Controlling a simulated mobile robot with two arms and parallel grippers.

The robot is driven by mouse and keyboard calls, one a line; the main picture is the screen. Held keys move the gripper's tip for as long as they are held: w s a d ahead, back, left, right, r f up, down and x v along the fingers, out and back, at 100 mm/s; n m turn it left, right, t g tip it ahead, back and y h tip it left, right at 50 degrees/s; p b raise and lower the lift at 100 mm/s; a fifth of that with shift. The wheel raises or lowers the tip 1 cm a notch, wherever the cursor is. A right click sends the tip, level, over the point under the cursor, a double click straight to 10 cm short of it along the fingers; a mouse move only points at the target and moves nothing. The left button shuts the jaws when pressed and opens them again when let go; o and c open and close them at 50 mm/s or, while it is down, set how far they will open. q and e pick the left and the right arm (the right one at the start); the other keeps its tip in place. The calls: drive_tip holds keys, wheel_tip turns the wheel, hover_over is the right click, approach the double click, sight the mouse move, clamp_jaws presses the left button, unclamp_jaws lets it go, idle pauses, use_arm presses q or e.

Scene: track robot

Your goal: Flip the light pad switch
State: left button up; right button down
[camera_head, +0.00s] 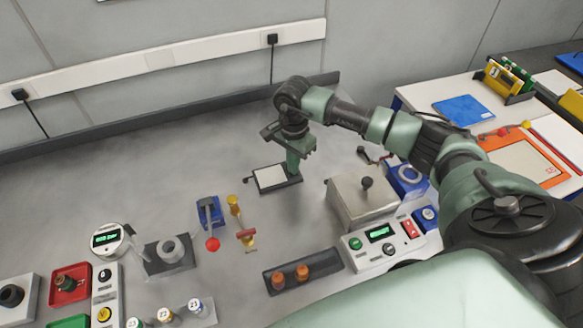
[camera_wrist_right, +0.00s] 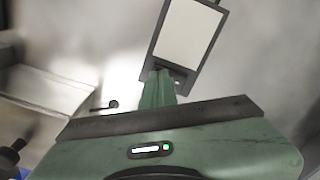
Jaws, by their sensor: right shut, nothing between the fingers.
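The light pad (camera_head: 270,178) lies on the grey bench near the middle, a white panel in a dark frame. It also shows in the right wrist view (camera_wrist_right: 188,35). My right gripper (camera_head: 293,171) points down at the right end of the pad's dark frame, its fingers shut and empty. In the wrist view the shut fingertips (camera_wrist_right: 160,74) are at the dark end strip of the pad. Whether they touch it I cannot tell. The switch is not clearly seen; the fingers cover part of that strip. My left gripper is not in view.
A metal box with a black knob (camera_head: 362,205) stands right of the pad. A control unit with a green display (camera_head: 381,234) is in front of it. A blue stand (camera_head: 210,211) and a yellow-handled tool (camera_head: 234,205) are to the left. The bench behind the pad is clear.

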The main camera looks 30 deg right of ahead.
drive_tip(key=shift+s+f, duration=0.1)
drive_tip(key=shift+f, duration=0.1)
drive_tip(key=shift+r, duration=0.2)
drive_tip(key=shift+r+p, duration=0.55)
drive_tip(key=shift+r, duration=0.35)
drive_tip(key=shift+r+p, duration=1.25)
drive_tip(key=shift+r, duration=1.25)
drive_tip(key=shift+f, duration=0.1)
